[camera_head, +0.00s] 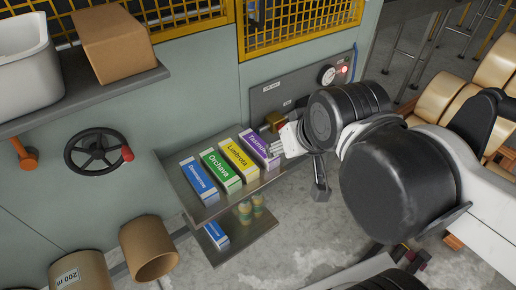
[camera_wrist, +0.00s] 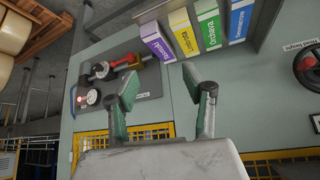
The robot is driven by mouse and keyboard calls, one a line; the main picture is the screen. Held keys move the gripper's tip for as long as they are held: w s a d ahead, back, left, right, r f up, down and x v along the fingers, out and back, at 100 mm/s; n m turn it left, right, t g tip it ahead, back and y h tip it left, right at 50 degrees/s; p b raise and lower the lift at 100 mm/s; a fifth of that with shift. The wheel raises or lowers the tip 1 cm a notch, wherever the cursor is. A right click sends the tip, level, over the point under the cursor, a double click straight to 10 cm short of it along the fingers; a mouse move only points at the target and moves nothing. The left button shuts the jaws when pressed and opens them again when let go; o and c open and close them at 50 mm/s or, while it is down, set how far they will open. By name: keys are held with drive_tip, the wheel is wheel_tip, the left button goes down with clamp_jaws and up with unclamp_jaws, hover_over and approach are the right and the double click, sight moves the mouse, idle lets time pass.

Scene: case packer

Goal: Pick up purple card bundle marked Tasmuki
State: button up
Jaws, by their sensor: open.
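The purple card bundle marked Tasmuki (camera_head: 257,146) lies on a grey metal shelf (camera_head: 207,211), at the right end of a row of bundles. My gripper (camera_head: 279,147) is at its right side in the head view and hides part of it. In the wrist view, which looks turned over, the purple bundle (camera_wrist: 157,42) shows beyond the gap between my open, empty fingers (camera_wrist: 161,80). The fingers look apart from it.
Yellow (camera_head: 238,160), green (camera_head: 220,170) and blue (camera_head: 198,180) bundles stand beside the purple one. A grey panel with a gauge (camera_head: 327,75) is on the wall behind. A lower shelf holds another blue bundle (camera_head: 216,236) and small jars (camera_head: 245,212).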

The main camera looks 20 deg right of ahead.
drive_tip(key=shift+w, duration=0.1)
drive_tip(key=n+g+y+b, duration=0.1)
drive_tip(key=n+g+b, duration=0.1)
drive_tip(key=n+g, duration=0.1)
approach(259, 145)
drive_tip(key=shift+b+x, duration=0.85)
drive_tip(key=shift+x, duration=4.7)
drive_tip(key=c, duration=1)
drive_tip(key=shift+r, duration=0.15)
